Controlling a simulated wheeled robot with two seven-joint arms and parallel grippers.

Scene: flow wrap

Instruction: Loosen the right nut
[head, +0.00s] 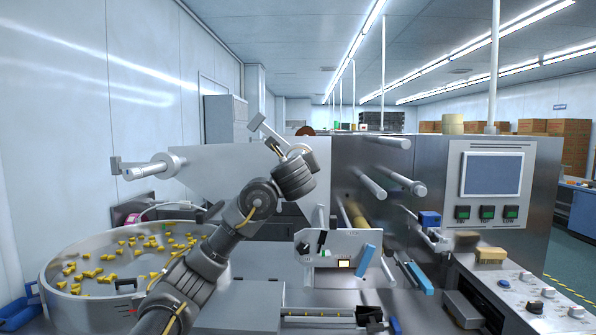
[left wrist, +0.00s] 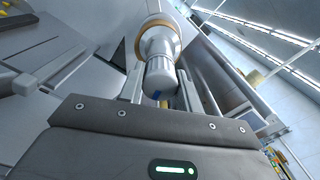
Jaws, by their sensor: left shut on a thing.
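In the left wrist view, my left gripper (left wrist: 160,84) is shut on a silver, ridged, round nut (left wrist: 160,76), with one finger on each side of it. The nut is in line with a wider silver collar and a bronze-coloured ring (left wrist: 158,24) beyond it. In the head view, my left arm reaches up from the bottom to the left gripper (head: 288,149) at the top of the grey machine panel. There, my wrist hides most of the nut and the finger contact. My right gripper is in neither view.
A round metal bowl (head: 58,285) with yellow pieces stands at the left. A shaft with a collar (head: 152,168) sticks out at the panel's left end. Metal rollers (head: 402,181) project right of my gripper. A control cabinet with a screen (head: 492,174) stands at the right.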

